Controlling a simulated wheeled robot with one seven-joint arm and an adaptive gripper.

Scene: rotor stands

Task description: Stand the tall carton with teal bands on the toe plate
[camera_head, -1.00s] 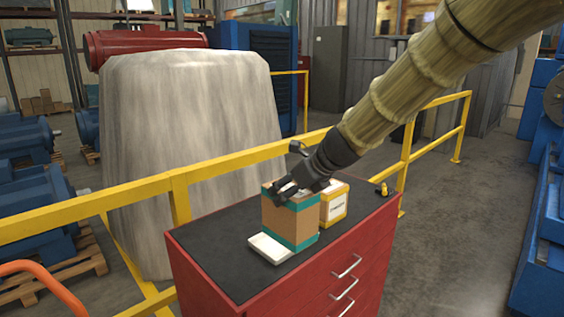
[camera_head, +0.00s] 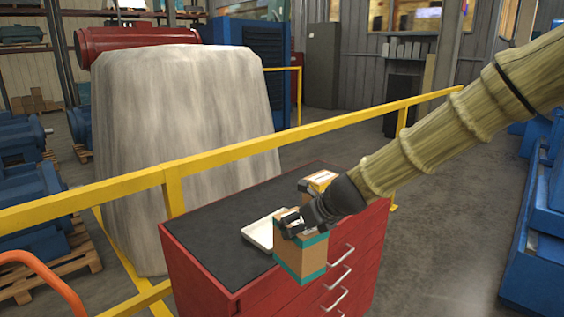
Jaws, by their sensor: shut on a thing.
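The tall carton with teal bands (camera_head: 302,262) is brown cardboard and upright, with a teal band at top and bottom. My gripper (camera_head: 293,224) is shut on its top from above, and the fingers hide part of the top. The carton overlaps the front edge of the red drawer cabinet (camera_head: 258,294), in front of the drawers and clear of the black top. No toe plate can be made out in view. An orange curved tube (camera_head: 48,281) shows at the lower left; its lower part is cut off.

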